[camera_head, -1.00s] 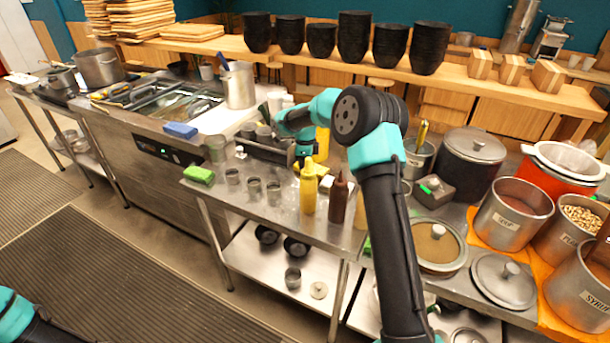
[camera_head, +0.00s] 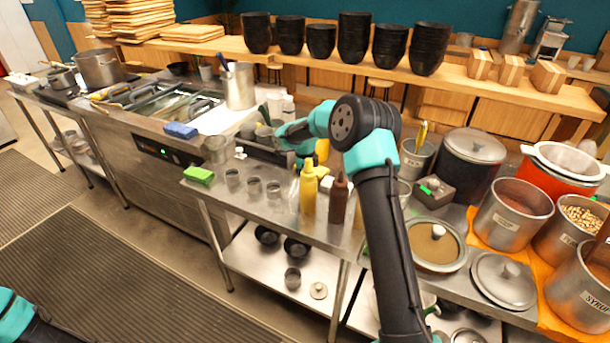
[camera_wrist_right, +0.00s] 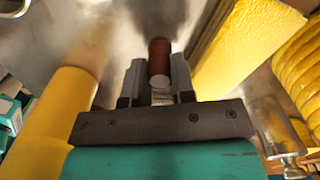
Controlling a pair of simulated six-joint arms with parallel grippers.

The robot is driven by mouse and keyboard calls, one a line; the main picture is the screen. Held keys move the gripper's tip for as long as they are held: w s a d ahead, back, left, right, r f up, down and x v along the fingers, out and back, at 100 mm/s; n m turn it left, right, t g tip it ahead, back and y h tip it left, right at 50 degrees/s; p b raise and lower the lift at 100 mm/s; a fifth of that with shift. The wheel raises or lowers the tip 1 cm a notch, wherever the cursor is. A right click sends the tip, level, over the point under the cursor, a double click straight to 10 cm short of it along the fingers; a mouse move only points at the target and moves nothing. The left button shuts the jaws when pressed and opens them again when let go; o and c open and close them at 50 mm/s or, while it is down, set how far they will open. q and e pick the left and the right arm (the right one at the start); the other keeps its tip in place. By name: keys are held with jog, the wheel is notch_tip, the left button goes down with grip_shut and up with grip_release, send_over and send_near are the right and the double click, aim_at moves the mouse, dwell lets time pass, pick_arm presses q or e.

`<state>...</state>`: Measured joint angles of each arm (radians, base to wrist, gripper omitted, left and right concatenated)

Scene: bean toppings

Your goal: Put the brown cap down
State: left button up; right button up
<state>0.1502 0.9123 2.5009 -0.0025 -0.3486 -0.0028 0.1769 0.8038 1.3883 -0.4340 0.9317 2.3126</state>
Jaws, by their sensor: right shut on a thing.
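My right gripper (camera_wrist_right: 152,75) is shut on the brown cap (camera_wrist_right: 159,60), a small brown cylinder with a pale end, in the right wrist view. A shiny metal surface lies beyond it. In the head view the jaws and cap are hidden or too small to make out, behind the yellow and brown bottles. The yellow bottle (camera_head: 308,190) and the brown bottle (camera_head: 338,199) stand upright on the steel table (camera_head: 222,205). My left gripper is out of view; only part of that arm shows at the lower left corner.
Several small metal cups (camera_head: 253,186) and a green sponge (camera_head: 199,175) are on the table's left part. A yellow block (camera_wrist_right: 245,45) is close right of the jaws in the wrist view. Lidded pots (camera_head: 473,160) stand at the right.

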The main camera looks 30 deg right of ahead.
jog(key=shift+f, duration=0.15)
jog(key=o, duration=0.4)
notch_tip(320, 180, up, 12)
jog(key=shift+r, duration=0.2)
dwell(0.3)
dwell(0.5)
